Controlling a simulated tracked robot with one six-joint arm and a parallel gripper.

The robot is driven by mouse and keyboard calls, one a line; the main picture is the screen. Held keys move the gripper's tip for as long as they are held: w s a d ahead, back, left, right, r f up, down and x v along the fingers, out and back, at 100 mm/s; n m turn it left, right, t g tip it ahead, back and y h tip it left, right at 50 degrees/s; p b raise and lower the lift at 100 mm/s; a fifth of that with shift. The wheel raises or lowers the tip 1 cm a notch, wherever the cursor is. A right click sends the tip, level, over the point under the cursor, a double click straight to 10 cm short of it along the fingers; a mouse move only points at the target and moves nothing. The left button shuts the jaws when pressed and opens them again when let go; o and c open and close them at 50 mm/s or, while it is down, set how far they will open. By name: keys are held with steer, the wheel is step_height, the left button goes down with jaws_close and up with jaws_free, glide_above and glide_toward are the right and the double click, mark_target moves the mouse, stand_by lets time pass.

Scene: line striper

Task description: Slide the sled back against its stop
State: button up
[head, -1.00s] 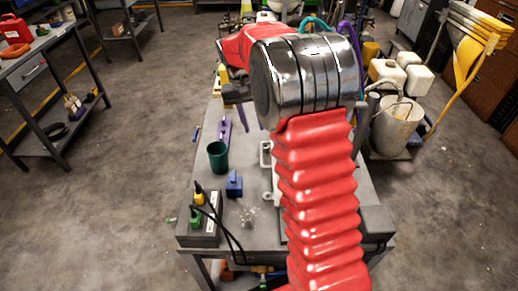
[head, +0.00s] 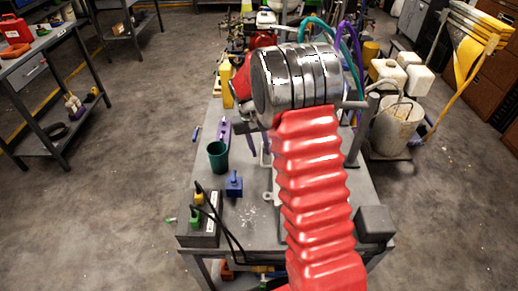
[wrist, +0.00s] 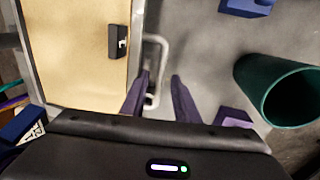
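A flat tan panel with a grey edge (wrist: 75,55), which looks like the sled, lies at the left of the wrist view; a small black catch (wrist: 117,42) sits on it. A pale grey loop handle (wrist: 163,60) stands along its right edge. My gripper (wrist: 158,80) is open, its two dark purple fingers apart, with the handle's bar showing between them; contact cannot be told. In the head view the handle (head: 266,158) shows just left of my red arm, which hides most of the sled. I cannot make out the stop.
A green cup (head: 218,157), a purple block (head: 224,131) and a blue block (head: 234,185) stand left of the handle on the grey bench. A box with black cables (head: 205,222) is at the near left corner. A grey block (head: 374,222) sits at the near right.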

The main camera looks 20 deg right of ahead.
jaws_close()
steer(key=shift+a, duration=0.1)
stand_by(0.6)
